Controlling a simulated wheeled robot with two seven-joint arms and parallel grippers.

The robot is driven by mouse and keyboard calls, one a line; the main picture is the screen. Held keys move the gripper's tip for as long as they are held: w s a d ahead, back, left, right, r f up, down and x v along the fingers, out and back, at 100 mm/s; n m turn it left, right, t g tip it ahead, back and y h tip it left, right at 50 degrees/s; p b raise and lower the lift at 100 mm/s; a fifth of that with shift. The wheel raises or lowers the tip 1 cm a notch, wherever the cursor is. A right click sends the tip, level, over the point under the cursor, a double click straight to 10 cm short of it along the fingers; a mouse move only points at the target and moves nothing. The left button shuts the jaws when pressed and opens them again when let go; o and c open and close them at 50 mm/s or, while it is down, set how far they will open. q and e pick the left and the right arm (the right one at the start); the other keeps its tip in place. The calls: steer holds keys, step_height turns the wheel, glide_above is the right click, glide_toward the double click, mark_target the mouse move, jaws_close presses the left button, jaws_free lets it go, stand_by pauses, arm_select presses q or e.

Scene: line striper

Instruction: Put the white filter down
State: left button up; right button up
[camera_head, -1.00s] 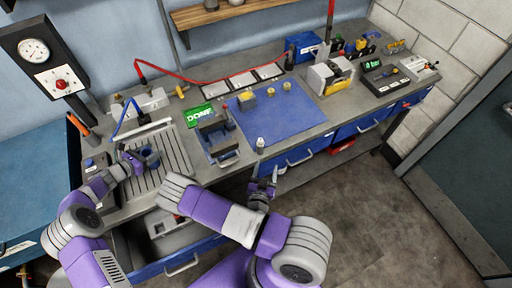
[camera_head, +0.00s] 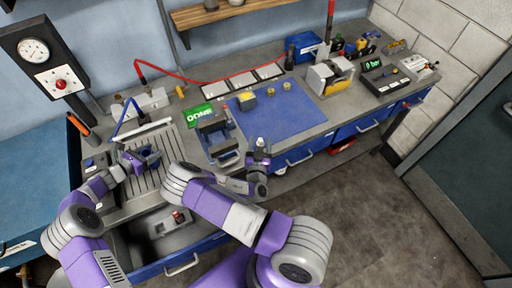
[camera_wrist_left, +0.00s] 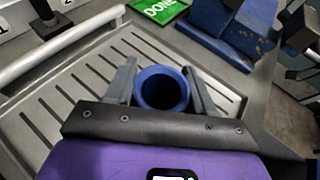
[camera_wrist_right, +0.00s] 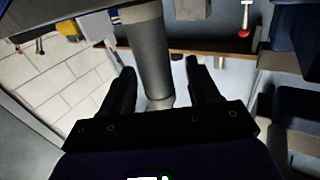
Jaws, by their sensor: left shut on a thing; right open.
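The white filter (camera_head: 260,143) stands upright as a small pale shape at the front edge of the blue mat. My right gripper (camera_head: 258,160) is open right beside it, at the bench's front edge. In the right wrist view, a shaded grey cylinder (camera_wrist_right: 148,55), apparently the filter, stands between the two open fingers (camera_wrist_right: 158,90); I cannot tell if they touch it. My left gripper (camera_head: 143,158) is shut on a blue hollow cylinder (camera_wrist_left: 162,88), open end up, over the slotted metal tray (camera_wrist_left: 75,100).
The blue mat (camera_head: 285,112) holds several small brass-coloured parts. A dark blue vise-like fixture (camera_head: 215,140) stands between mat and tray, near a green sign (camera_head: 198,114). A drawer (camera_head: 165,225) is open below the tray. The floor at right is clear.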

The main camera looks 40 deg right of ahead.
steer(key=shift+w+d, duration=0.45)
jaws_close()
step_height(320, 180, up, 10)
stand_by(0.6)
